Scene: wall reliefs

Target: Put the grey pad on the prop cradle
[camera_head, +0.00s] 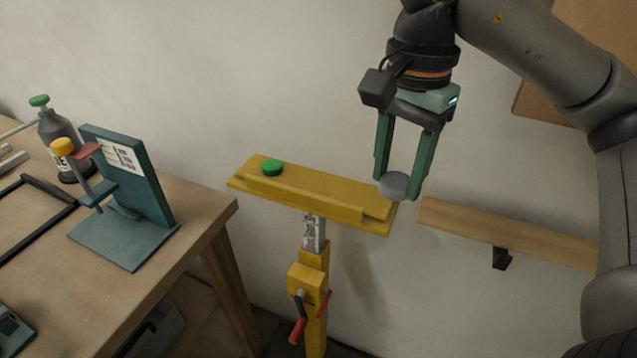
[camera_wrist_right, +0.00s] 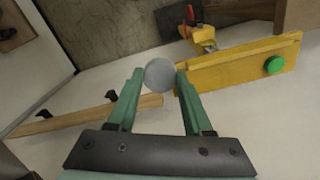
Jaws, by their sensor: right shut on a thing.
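The grey pad (camera_head: 394,185) is a small round disc between the fingertips of my right gripper (camera_head: 396,186), which is shut on it. In the right wrist view the pad (camera_wrist_right: 160,74) sits between the two green fingers (camera_wrist_right: 160,80). The prop cradle (camera_head: 320,199) is a yellow trough on a yellow post. A green round pad (camera_head: 272,167) lies on its left end. The held grey pad shows at the cradle's right end in the head view; I cannot tell whether it touches. The cradle also shows in the right wrist view (camera_wrist_right: 225,72). My left gripper is not in view.
A wooden shelf (camera_head: 510,234) on a black bracket is on the wall to the right. A wooden workbench (camera_head: 170,262) at left holds a teal stand (camera_head: 128,170), a grey bottle (camera_head: 57,135) and a black frame. The wall is close behind the cradle.

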